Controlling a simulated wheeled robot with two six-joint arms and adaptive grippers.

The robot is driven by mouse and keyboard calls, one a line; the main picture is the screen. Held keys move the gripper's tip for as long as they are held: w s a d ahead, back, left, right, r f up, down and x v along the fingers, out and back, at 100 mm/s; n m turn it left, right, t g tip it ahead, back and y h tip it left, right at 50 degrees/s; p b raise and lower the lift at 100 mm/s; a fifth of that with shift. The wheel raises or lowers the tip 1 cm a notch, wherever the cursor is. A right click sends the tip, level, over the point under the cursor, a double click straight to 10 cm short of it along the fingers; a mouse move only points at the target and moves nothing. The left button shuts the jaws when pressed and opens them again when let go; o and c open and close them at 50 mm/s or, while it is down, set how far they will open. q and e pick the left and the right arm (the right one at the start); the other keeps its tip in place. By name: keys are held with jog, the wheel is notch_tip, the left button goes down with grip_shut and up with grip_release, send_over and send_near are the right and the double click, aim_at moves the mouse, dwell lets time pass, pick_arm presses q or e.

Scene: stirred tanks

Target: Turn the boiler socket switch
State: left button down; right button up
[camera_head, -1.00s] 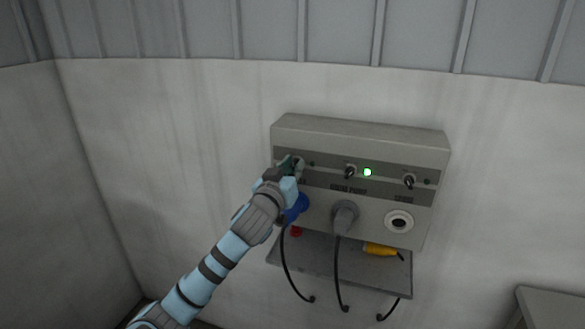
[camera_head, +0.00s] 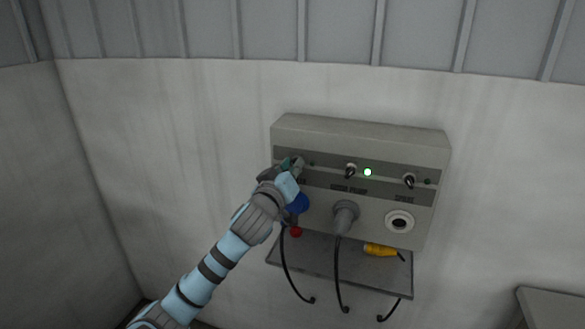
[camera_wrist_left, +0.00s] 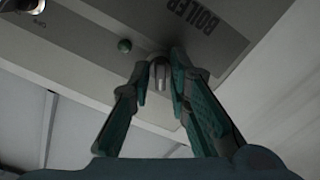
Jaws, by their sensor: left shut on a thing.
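The grey socket box (camera_head: 360,130) is on the wall, with a row of three switches. The boiler switch (camera_wrist_left: 159,76) sits beside the BOILER label (camera_wrist_left: 196,24) in the left wrist view, between the fingers of my left gripper (camera_wrist_left: 160,85). The left gripper is shut on this switch; in the head view the gripper (camera_head: 294,163) covers most of it at the left end of the box. A small dark green lamp (camera_wrist_left: 124,45) is next to the switch and looks unlit. My right gripper is not in view.
A grey plug (camera_head: 345,216) fills the middle socket, and the right socket (camera_head: 399,222) is empty. A shelf (camera_head: 340,262) below holds a yellow plug (camera_head: 380,250).

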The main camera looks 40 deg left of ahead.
pick_arm(q)
jog(key=c, duration=1.7)
grip_release()
jog(key=v, duration=1.2)
